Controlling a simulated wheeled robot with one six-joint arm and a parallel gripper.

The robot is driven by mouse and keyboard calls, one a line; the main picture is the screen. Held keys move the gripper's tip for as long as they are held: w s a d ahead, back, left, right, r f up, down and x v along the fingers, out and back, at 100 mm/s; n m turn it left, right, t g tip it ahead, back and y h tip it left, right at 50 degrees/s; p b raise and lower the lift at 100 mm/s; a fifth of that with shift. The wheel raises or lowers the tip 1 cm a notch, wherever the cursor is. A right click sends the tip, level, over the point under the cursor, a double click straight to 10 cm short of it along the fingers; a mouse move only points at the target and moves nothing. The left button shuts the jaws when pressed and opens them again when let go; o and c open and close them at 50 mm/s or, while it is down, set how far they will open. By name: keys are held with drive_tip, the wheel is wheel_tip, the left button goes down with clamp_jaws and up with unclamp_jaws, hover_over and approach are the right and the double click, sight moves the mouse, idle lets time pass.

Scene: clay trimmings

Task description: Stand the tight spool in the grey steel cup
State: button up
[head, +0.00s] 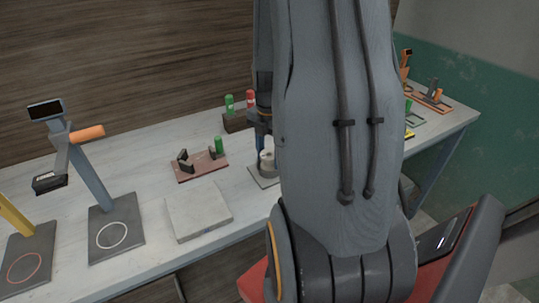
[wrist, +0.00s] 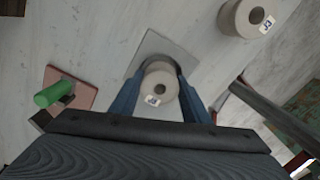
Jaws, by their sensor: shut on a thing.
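My gripper (wrist: 160,78) has its blue fingers on either side of a pale grey spool (wrist: 159,90) with a dark centre hole and a small white label. In the head view my gripper (head: 263,138) points down at the spool (head: 267,158), just over the plate (head: 256,177), partly behind my arm. I cannot tell whether the spool touches anything beneath. A second, similar labelled spool (wrist: 243,17) stands apart at the upper right in the wrist view. I cannot make out the grey steel cup for certain.
A red-brown board (head: 199,166) with a green cylinder (head: 218,144) lies left of the gripper. A pale square slab (head: 198,211) is nearer. A dark block (head: 236,122) with green and red cylinders stands behind. A blue-grey stand (head: 92,170) is at left. My arm hides the bench's middle.

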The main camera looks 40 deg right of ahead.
drive_tip(key=shift+f, duration=0.15)
drive_tip(key=o, duration=1.3)
wheel_tip(320, 180, up, 12)
drive_tip(key=b, duration=0.2)
drive_tip(key=shift+s+a+f+m+t, duration=0.35)
drive_tip(key=shift+a+f+m, duration=0.7)
drive_tip(key=shift+a+m, duration=2.65)
drive_tip(key=shift+s+a+f+m+t, duration=0.1)
drive_tip(key=shift+s+a+f+m, duration=0.7)
drive_tip(key=shift+a+m, duration=2.85)
drive_tip(key=shift+s+a+f+m+t, duration=0.15)
drive_tip(key=shift+a+f+m, duration=1.15)
drive_tip(key=shift+a+m, duration=2.4)
